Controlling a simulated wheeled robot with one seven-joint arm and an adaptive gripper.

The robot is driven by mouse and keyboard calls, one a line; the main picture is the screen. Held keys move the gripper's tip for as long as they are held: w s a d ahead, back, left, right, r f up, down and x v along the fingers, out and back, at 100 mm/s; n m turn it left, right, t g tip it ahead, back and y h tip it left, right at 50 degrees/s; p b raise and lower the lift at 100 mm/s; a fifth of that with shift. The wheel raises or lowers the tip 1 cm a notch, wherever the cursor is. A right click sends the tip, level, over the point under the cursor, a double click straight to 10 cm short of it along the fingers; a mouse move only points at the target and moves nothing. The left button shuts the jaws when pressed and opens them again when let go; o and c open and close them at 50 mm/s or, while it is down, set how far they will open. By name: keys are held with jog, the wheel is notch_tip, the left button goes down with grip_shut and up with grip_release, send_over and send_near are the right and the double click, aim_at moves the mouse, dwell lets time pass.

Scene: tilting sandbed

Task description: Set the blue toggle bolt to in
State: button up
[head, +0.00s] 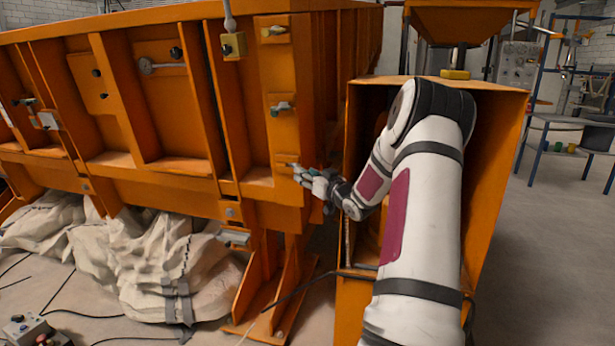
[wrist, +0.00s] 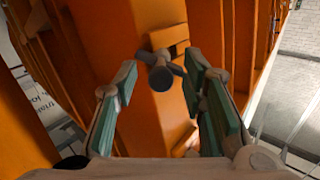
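My gripper (head: 300,173) is at the corner post of the orange sandbed, low on its right side. In the wrist view my gripper (wrist: 160,88) is open, with its teal-padded fingers apart. A bolt with a dull blue-grey round end (wrist: 164,76) shows between and just beyond the fingertips, on the orange post. I see no finger closed on it. In the head view my fingers largely hide the spot in front of them. A grey-blue bolt (head: 281,107) sits higher on the same post. I cannot tell for sure which bolt is the blue one, nor its in or out setting.
Pale sacks (head: 150,265) lie under the sandbed.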

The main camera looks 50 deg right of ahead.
grip_shut()
jog(key=shift+a+f, duration=0.1)
jog(key=w+a+m+g+h+b, duration=0.6)
jog(key=m+g+h+b, duration=0.3)
jog(key=m+h+b, duration=0.2)
jog(key=shift+f+g+h+b, duration=0.2)
jog(key=shift+g+h+b, duration=0.2)
jog(key=shift+b, duration=0.45)
dwell(0.4)
grip_release()
